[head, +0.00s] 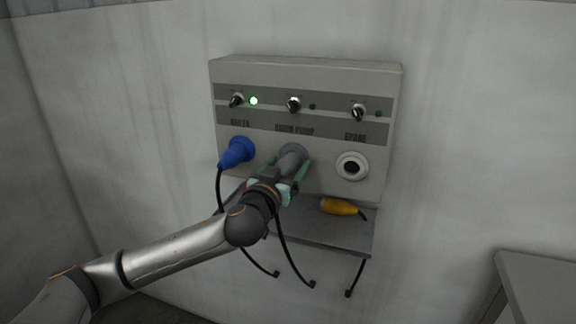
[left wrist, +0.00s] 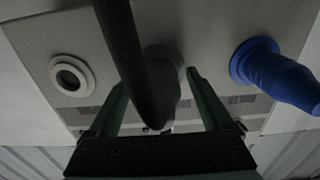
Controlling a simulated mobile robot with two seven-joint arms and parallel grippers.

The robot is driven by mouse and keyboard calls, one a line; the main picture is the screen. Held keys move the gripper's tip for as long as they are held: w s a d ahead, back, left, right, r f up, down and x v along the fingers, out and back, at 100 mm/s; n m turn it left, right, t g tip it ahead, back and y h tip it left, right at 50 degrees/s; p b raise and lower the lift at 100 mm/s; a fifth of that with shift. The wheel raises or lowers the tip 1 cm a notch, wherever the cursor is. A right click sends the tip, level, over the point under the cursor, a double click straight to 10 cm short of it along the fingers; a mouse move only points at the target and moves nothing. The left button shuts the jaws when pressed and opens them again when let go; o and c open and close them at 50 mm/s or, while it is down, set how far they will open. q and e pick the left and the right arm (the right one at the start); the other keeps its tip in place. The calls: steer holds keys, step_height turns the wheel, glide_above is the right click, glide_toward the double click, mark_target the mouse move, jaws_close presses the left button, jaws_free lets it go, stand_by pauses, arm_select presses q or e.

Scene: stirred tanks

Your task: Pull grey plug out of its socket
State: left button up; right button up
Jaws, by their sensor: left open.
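The grey plug (head: 291,160) sits in the middle socket, labelled drain pump, on the wall panel (head: 325,80). In the left wrist view the grey plug (left wrist: 163,90) shows between my green fingers, partly hidden by its dark cable (left wrist: 128,50). My left gripper (head: 287,169) is open, one finger on each side of the plug. In the left wrist view a gap seems to show beside the fingers (left wrist: 158,82); whether either touches is unclear. My right gripper is in neither view.
A blue plug (head: 236,152) is in the left socket, close beside my gripper. The spare socket (head: 352,166) on the right is empty. A yellow plug (head: 340,207) lies on the shelf (head: 325,231) below. A grey table (head: 540,280) stands at the lower right.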

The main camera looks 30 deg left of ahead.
arm_select(q)
steer(key=shift+c, duration=0.4)
stand_by(0.3)
jaws_close()
stand_by(0.5)
steer(key=shift+s, duration=0.15)
steer(key=shift+b+v, duration=0.55)
steer(key=shift+v, duration=2.3)
